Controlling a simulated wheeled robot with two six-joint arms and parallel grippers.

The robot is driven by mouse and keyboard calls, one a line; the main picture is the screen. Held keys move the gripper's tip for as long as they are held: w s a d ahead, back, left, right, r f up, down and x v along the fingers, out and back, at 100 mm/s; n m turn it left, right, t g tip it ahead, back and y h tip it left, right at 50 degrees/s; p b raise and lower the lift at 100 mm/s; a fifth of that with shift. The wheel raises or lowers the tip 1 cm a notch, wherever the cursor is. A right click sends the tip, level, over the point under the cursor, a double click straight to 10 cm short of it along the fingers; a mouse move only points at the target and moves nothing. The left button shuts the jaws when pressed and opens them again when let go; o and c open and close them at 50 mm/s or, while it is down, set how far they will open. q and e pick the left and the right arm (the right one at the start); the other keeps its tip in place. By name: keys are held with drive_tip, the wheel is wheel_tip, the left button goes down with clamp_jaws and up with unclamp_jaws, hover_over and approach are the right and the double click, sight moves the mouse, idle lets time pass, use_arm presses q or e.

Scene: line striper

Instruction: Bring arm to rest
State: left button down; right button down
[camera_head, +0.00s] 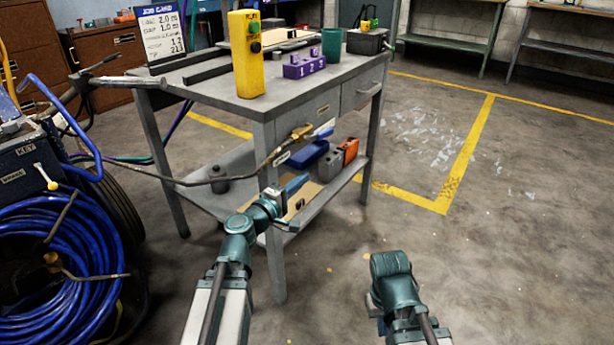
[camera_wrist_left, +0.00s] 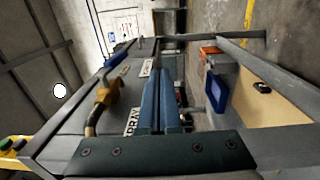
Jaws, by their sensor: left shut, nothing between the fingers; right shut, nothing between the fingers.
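My left gripper (camera_head: 292,188) is in front of the grey workbench (camera_head: 335,85), near its front leg and lower shelf. In the left wrist view its two blue-grey fingers (camera_wrist_left: 158,100) lie together with nothing between them. My right arm comes in at the lower right over bare floor, with its wrist end (camera_head: 392,280) bent down. The right gripper is mostly hidden behind that wrist, and I see nothing held there.
A brass-ended hose wand (camera_head: 300,133) crosses the bench front close to my left gripper. The lower shelf holds a blue item (camera_head: 308,154) and an orange item (camera_head: 348,150). A blue hose coil (camera_head: 55,250) stands at left. Floor at right is clear.

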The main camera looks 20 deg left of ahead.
use_arm(q)
drive_tip(key=shift+s, duration=0.1)
drive_tip(key=s+d+f+m+g+h+p, duration=0.1)
drive_tip(key=s+d+f+m+g+p, duration=0.1)
drive_tip(key=s+d+m+g, duration=0.3)
drive_tip(key=s+d+f+m+g+h+p, duration=0.1)
drive_tip(key=d+f+m+g+p, duration=0.15)
drive_tip(key=d, duration=0.45)
drive_tip(key=s+d+f+m+g+h+p, duration=0.1)
drive_tip(key=s+d+f+m+g+p, duration=0.1)
drive_tip(key=s+d+m+g, duration=0.3)
drive_tip(key=s+a+f+m+g+y+p, duration=0.25)
drive_tip(key=s+m+g+y+p, duration=0.3)
drive_tip(key=s+y, duration=0.5)
wheel_tip(320, 180, up, 37)
drive_tip(key=p, duration=3.8)
drive_tip(key=shift+s+t, duration=0.3)
drive_tip(key=shift+s, duration=0.05)
